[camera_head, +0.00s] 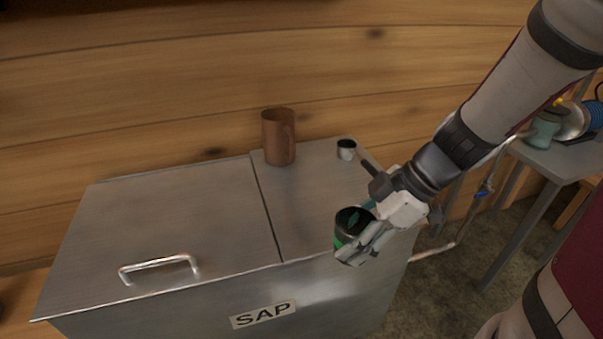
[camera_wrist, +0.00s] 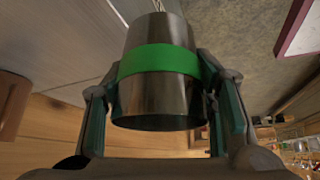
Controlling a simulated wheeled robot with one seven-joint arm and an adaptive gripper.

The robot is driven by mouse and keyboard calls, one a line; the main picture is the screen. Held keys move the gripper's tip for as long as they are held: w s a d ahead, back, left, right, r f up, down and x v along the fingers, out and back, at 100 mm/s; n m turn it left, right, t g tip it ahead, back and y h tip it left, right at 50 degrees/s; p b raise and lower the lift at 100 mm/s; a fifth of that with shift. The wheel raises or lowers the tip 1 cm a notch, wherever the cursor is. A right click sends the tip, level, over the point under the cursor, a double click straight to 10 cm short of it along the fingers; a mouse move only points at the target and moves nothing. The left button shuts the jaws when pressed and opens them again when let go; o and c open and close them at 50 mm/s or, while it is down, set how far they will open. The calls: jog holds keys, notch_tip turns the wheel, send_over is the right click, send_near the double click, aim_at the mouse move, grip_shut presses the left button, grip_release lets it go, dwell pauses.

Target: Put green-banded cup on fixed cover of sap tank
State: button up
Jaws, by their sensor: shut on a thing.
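The green-banded cup (camera_head: 349,226) is dark metal with a green band; the band shows clearly in the wrist view (camera_wrist: 158,62). My gripper (camera_head: 365,240) is shut on it, with one finger on each side of the cup. In the head view the cup is at the front right of the sap tank (camera_head: 345,300), over or just in front of the fixed cover's front edge. I cannot tell whether it touches the cover. The fixed cover (camera_head: 300,205) is the plain right-hand part of the tank's top.
The left lid (camera_head: 170,220) has a raised handle (camera_head: 158,267). A side table (camera_head: 560,160) stands at right. The cover's middle is clear.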

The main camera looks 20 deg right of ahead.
jog(key=w, duration=0.5)
jog(key=w+a+f, duration=0.1)
jog(key=w, duration=0.9)
jog(key=shift+w+a+f, duration=0.25)
jog(key=shift+a+f, duration=0.05)
jog(key=shift+a, duration=0.05)
jog(key=shift+f+b, duration=0.35)
jog(key=shift+f, duration=1.4)
jog(key=shift+f, duration=0.15)
jog(key=o, duration=1.1)
jog(key=shift+o, duration=0.2)
